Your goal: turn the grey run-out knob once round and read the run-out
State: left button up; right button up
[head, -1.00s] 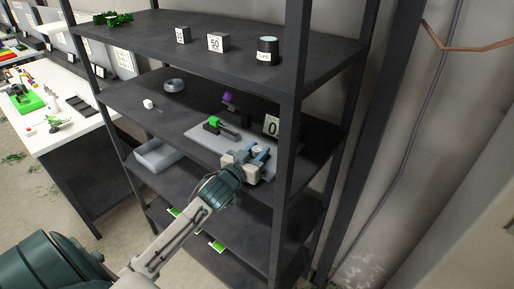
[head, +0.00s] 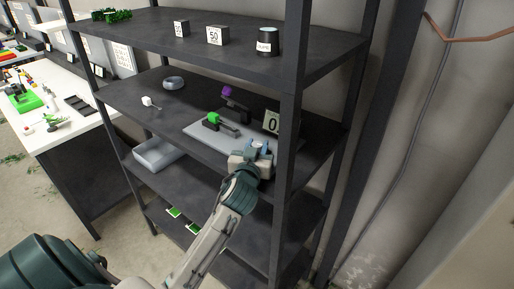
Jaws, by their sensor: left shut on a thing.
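My left gripper (head: 259,149) reaches in from below to the front right of the grey plate (head: 203,132) on the middle shelf. Its blue fingers are shut on a small pale thing, most likely the grey run-out knob, which they largely hide. Behind it stands a pale display card (head: 271,122) that shows a 0. A green-topped block with a dark bar (head: 221,124) sits on the plate, and a dark stand with a purple part (head: 227,91) is behind. My right gripper is not in view.
A shelf post (head: 289,130) rises close to the right of my gripper. A grey ring (head: 173,83) and a small white piece (head: 147,101) lie on the shelf's left. A grey tray (head: 158,155) is one shelf lower.

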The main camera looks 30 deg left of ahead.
pick_arm(q)
jog(key=o, duration=0.9)
jog(key=shift+o, duration=0.2)
jog(key=shift+s+d+f, duration=0.1)
jog(key=shift+s, duration=0.1)
jog(key=b+v, duration=0.4)
jog(key=v, duration=0.5)
jog(key=shift+s+d, duration=0.2)
jog(key=shift+s, duration=0.4)
jog(key=shift+o, duration=0.2)
